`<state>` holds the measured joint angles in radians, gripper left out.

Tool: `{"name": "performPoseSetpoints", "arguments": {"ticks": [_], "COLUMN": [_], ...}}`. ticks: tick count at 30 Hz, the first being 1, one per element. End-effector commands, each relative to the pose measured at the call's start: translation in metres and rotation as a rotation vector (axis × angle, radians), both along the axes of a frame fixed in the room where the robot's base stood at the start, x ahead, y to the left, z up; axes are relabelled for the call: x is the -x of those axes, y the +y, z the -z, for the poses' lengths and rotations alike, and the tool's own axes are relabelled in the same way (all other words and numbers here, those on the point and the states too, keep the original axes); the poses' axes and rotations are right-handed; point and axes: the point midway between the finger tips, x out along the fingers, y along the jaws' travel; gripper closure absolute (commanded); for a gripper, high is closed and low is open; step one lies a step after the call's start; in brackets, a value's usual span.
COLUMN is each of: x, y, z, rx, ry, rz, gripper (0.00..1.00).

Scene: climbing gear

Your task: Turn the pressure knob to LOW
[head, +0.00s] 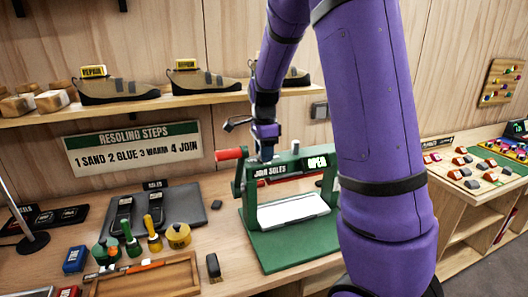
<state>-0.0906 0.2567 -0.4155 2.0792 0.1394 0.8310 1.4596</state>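The green sole press (300,240) stands on the bench right of centre, labelled JOIN SOLES, with a lit OPEN sign (316,162). A red-handled lever (231,154) sticks out at its left. A pale plate (292,209) lies in the press. My purple arm comes down from above, and my gripper (265,150) points down at the press's top, near the lever. Its fingers are small and dark here, so I cannot tell whether they are open or touching anything. I cannot make out the pressure knob or its markings; the gripper or arm may cover it.
My arm hides the press's right side. Left of the press are a dark mat (188,212) with soles, glue pots (178,236), a wooden tray (150,279) and a small black block (213,265). A shelf (160,103) with shoes runs behind. A side table (465,180) stands right.

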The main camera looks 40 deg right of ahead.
Motion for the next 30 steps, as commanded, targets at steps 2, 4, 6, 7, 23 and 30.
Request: {"name": "performPoseSetpoints", "arguments": {"ticks": [2, 4, 6, 7, 23, 30], "x": [0.0, 0.0, 0.0, 0.0, -0.001, -0.001], "y": [0.0, 0.0, 0.0, 0.0, 0.0, 0.0], "z": [-0.001, 0.0, 0.0, 0.0, -0.054, -0.093], "rx": [0.001, 0.0, 0.0, 0.0, 0.001, 0.0], "ry": [-0.002, -0.001, -0.001, -0.001, -0.005, -0.003], "rz": [0.0, 0.0, 0.0, 0.0, -0.002, -0.001], "gripper": [0.43, 0.36, 0.36, 0.36, 0.36, 0.36]}}
